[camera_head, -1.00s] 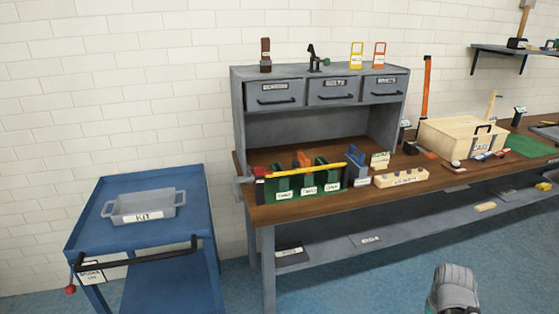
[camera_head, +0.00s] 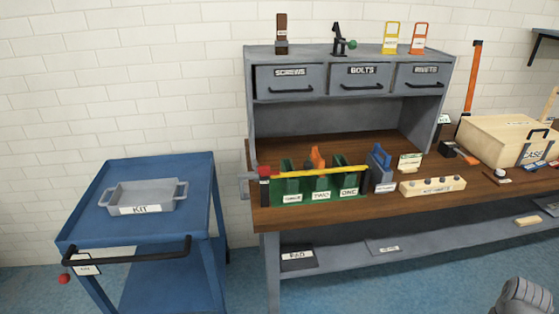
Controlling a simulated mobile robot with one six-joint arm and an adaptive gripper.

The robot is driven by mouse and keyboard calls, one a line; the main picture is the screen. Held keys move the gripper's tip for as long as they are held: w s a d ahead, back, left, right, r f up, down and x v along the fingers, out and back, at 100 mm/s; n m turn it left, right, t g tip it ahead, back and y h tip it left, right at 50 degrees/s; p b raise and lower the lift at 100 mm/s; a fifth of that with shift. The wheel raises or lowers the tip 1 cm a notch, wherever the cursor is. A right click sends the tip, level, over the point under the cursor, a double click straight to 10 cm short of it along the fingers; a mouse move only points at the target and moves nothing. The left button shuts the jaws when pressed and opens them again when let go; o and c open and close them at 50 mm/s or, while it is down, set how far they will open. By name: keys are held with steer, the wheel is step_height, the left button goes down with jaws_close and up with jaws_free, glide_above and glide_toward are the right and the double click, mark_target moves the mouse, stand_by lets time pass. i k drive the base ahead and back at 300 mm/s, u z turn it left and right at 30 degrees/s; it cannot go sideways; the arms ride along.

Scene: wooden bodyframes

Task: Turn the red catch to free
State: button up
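Two small red parts show, and I cannot tell for certain which is the catch. One is a red block (camera_head: 264,171) on a dark post at the left end of a yellow bar (camera_head: 320,171), which lies across the front of the green bins (camera_head: 307,186). The other is a red ball knob (camera_head: 65,279) low at the front left corner of the blue cart, beside a small label card (camera_head: 88,267) too small to read. A grey part of my arm shows at the bottom right edge, well away from both. My gripper's fingers are not in view.
The blue cart (camera_head: 100,218) carries a grey KIT tray (camera_head: 141,197). The wooden bench (camera_head: 330,218) holds a drawer cabinet (camera_head: 250,100), a grey-and-blue holder (camera_head: 381,168), a pale block (camera_head: 432,188) and a wooden case (camera_head: 500,138). Open floor (camera_head: 245,285) lies between cart and bench.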

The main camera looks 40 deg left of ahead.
mark_target(264, 170)
steer(key=u, duration=0.4)
steer(key=i, duration=0.9)
steer(key=u, duration=0.75)
